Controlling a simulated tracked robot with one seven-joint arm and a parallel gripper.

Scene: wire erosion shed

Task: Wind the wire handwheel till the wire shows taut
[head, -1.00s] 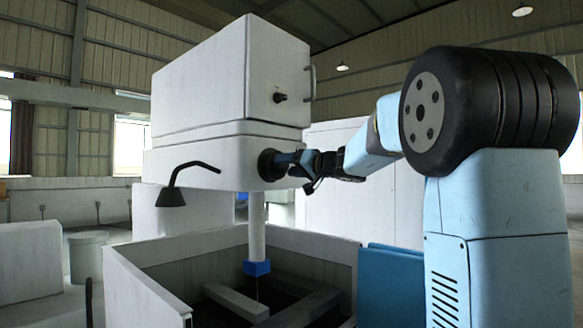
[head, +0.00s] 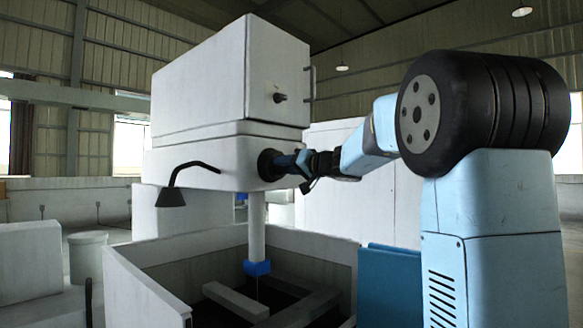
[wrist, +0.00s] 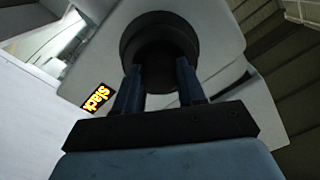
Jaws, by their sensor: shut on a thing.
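The wire handwheel (head: 266,163) is a dark round wheel on the side of the white machine head (head: 205,150). It also shows in the wrist view (wrist: 160,22) as a black disc with a darker middle. My gripper (head: 289,162) is at the handwheel, its two blue fingers shut on it; in the wrist view the fingers (wrist: 159,72) reach onto the wheel's lower part. A small black sign (wrist: 97,98) left of the wheel reads "slack" in yellow. A thin wire (head: 257,288) hangs below the blue guide block (head: 257,268), too fine to judge its tension.
A black lamp (head: 172,195) on a bent arm juts from the machine's front. Below is an open tank (head: 140,290) with pale bars inside. A blue panel (head: 390,285) stands right of the tank, beneath my arm. A small knob (head: 280,97) sits above the handwheel.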

